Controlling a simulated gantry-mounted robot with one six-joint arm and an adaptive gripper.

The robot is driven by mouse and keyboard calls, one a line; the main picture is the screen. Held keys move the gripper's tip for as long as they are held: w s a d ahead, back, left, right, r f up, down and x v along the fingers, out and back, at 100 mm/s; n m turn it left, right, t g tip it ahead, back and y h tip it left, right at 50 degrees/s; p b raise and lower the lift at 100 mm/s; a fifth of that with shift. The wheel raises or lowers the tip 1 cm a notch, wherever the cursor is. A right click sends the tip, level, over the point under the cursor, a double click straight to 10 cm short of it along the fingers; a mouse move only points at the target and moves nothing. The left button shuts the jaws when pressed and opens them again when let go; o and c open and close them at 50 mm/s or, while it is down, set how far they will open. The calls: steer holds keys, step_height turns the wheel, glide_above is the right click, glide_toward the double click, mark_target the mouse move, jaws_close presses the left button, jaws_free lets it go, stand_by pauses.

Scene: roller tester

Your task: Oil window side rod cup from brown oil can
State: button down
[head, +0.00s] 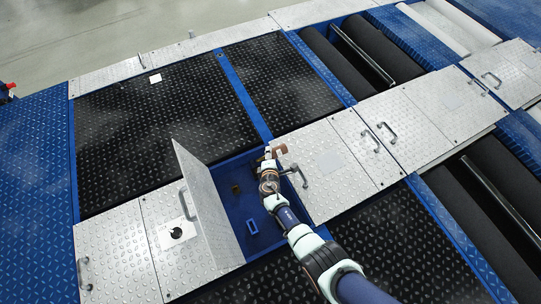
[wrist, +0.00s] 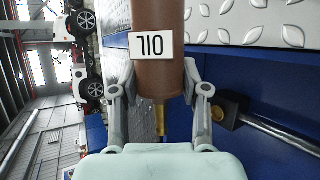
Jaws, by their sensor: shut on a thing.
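In the head view, the can (head: 280,149) shows as a small brown shape at the tip of my gripper (head: 268,163), over the open blue compartment. In the wrist view, a dark block with a brass-coloured part (wrist: 229,109) sits at the end of a metal rod (wrist: 282,134), to the right of the spout and apart from it. I cannot tell which cup is the window side one.
A raised metal lid (head: 208,205) stands open along the left of the blue compartment (head: 245,242). A small brownish fitting (head: 236,189) and a blue rectangular piece (head: 252,226) are inside. Handles (head: 298,175) stick up from the metal covers nearby.

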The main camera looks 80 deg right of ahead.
steer(key=shift+w+r+n+g+h, duration=0.1)
steer(key=shift+r+n+g+h, duration=0.3)
steer(key=shift+r+n+h, duration=0.25)
steer(key=shift+w+a+r+n+h, duration=0.1)
steer(key=shift+w+r+n+h, duration=0.05)
steer(key=shift+r+n+h, duration=0.1)
stand_by(1.7)
steer(key=shift+s+f+m+y+p, duration=0.3)
steer(key=shift+f+m+y+p, duration=0.1)
steer(key=shift+f+m+y, duration=0.35)
steer(key=shift+w, duration=0.1)
